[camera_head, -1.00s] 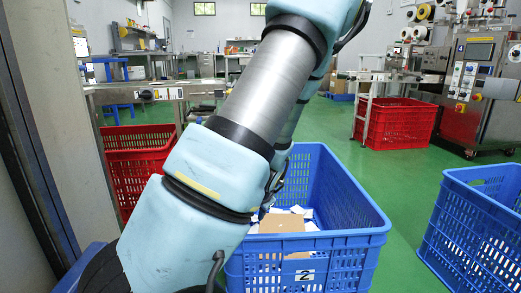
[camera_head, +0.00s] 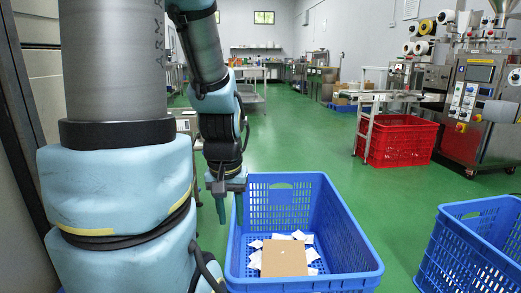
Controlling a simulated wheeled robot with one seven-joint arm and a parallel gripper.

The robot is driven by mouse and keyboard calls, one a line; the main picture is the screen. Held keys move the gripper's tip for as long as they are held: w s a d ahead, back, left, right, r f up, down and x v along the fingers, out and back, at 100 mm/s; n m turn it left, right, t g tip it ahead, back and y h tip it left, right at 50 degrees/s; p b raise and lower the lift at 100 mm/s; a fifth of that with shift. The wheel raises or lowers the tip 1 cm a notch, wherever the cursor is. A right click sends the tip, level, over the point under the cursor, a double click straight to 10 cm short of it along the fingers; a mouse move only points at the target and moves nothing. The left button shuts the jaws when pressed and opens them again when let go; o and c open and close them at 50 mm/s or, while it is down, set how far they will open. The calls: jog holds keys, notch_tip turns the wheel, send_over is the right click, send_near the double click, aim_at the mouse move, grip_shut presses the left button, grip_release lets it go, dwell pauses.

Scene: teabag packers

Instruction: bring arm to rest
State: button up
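My arm (camera_head: 115,190) fills the left part of the head view, its upper link upright and the forearm reaching out and then down. My gripper (camera_head: 229,211) points down just at the left edge of the blue crate. Its two dark green fingers are apart, with nothing seen between them. The blue crate (camera_head: 345,225) stands on the floor beside the gripper. Inside it lie a brown cardboard piece (camera_head: 284,260) and several white packets (camera_head: 298,236).
A second blue crate (camera_head: 475,250) stands at the right edge. A red crate (camera_head: 400,140) stands under a conveyor, next to a packing machine (camera_head: 480,100). Workbenches (camera_head: 250,72) line the back. Green floor (camera_head: 300,135) is clear in the middle.

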notch_tip(320, 180, up, 35)
jog(key=p, duration=3.3)
jog(key=shift+f, duration=0.2)
